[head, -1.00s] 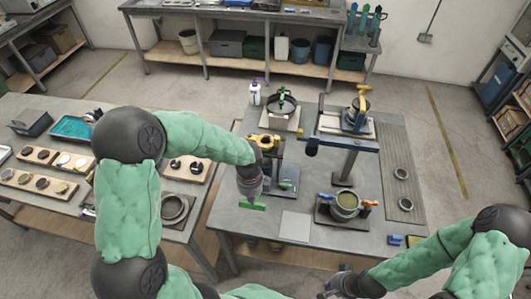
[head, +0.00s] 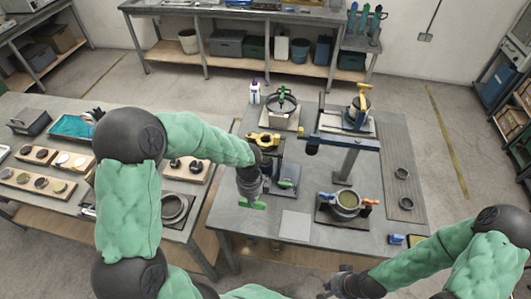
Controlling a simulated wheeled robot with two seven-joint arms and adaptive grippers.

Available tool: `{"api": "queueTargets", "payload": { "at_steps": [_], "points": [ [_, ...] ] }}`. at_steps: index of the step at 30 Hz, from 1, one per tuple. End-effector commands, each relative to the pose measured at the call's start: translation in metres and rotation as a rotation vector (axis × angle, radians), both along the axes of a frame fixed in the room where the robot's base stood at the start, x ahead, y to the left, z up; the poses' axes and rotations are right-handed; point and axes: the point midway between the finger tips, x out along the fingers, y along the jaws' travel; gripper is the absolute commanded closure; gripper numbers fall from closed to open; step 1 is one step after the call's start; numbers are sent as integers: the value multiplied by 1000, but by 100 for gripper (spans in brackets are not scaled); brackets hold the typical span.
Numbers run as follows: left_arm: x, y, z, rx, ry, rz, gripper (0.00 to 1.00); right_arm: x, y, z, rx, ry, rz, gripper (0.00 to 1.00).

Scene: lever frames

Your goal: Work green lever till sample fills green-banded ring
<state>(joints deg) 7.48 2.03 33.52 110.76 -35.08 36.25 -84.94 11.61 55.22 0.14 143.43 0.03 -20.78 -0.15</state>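My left gripper (head: 250,188) points down over the front left of the middle table. A green bar, which looks like the green lever's handle (head: 252,206), shows right at its fingertips. The fingers are too small to tell whether they are closed on it. Just to the right is a small stand with a green part (head: 287,183) on a grey base, partly hidden by the gripper. No green-banded ring or sample level can be made out. My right gripper (head: 335,285) is low at the bottom edge, off the table's front, apart from everything; its fingers are unclear.
A pot with a green handle (head: 282,100) and a yellow-handled device (head: 360,108) stand at the back. A blue beam on a post (head: 345,160) and a pot with blue and orange handles (head: 347,200) stand right. A pale square plate (head: 295,225) lies at the front.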

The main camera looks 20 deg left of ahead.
Motion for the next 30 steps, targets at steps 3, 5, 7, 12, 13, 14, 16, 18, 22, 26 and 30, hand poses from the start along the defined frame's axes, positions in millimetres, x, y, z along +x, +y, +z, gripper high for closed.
{"api": "queueTargets", "payload": {
  "at_steps": [3,5,7,12,13,14,16,18,22,26,30],
  "points": [
    [-1,0,-10,0,1,0,100,0,0,-7,0,0,0,100],
    [-2,0,-13,0,0,0,100,0,0,-10,0,0,0,100],
    [-2,0,-17,0,0,0,100,0,0,-13,0,0,0,100],
    [-4,-1,-27,0,0,0,100,0,0,-21,0,0,0,100],
    [-4,-1,-29,0,0,0,100,0,0,-22,0,0,0,100],
    [-4,-1,-31,0,0,0,100,0,0,-23,0,0,0,100],
    [-5,-1,-35,0,0,0,100,0,0,-26,0,0,0,100],
    [-5,-1,-39,0,0,0,100,0,0,-29,0,0,0,100],
    [-6,-2,-47,0,0,0,100,0,0,-35,0,0,0,100],
    [-8,-2,-54,0,0,0,100,0,0,-41,0,0,0,100],
    [-9,-2,-63,0,0,0,100,0,0,-47,0,0,0,100]
  ]
}}
